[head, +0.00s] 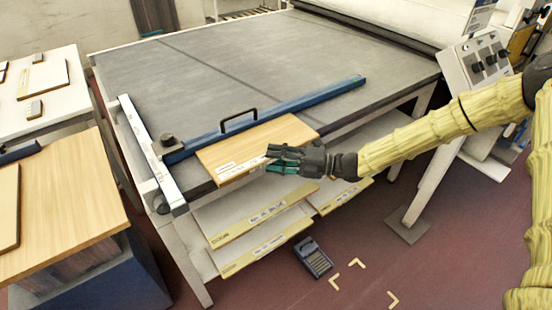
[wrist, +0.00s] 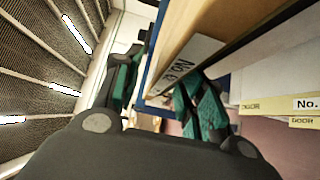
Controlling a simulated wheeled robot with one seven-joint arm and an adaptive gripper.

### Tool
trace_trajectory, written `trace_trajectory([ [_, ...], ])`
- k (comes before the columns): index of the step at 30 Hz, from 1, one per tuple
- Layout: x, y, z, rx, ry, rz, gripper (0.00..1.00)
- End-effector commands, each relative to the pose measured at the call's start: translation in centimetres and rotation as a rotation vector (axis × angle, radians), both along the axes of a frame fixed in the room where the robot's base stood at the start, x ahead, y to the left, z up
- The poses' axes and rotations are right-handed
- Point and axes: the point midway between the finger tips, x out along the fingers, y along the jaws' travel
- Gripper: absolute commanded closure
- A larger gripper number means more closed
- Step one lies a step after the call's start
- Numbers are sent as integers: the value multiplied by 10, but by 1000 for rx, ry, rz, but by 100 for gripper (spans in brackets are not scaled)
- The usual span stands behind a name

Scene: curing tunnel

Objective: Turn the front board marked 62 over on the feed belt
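The front board (head: 262,140) is a flat light-wood panel lying on the front edge of the grey feed belt (head: 240,75), against the blue bar. A white label is on its front edge. In the wrist view my gripper (wrist: 160,85) is open, one dark-green finger on each side of the board's edge. A gap shows beside the left finger; contact at the other is unclear.
A blue bar with a black handle (head: 238,118) crosses the belt behind the board. A white rail (head: 150,150) stands at its left. Labelled boards (head: 262,218) lie on the shelf below. A control box (head: 480,65) stands right; a wooden table (head: 70,220) stands left.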

Motion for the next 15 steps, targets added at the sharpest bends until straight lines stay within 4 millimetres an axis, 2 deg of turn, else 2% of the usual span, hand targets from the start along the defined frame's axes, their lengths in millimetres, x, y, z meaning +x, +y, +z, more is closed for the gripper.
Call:
trace_trajectory([
  [8, 0, -2, -1, -2, 1, -1, 59],
  [11, -1, -8, -1, -2, 0, -1, 59],
  [15, -3, -28, -1, -2, 0, -3, 59],
])
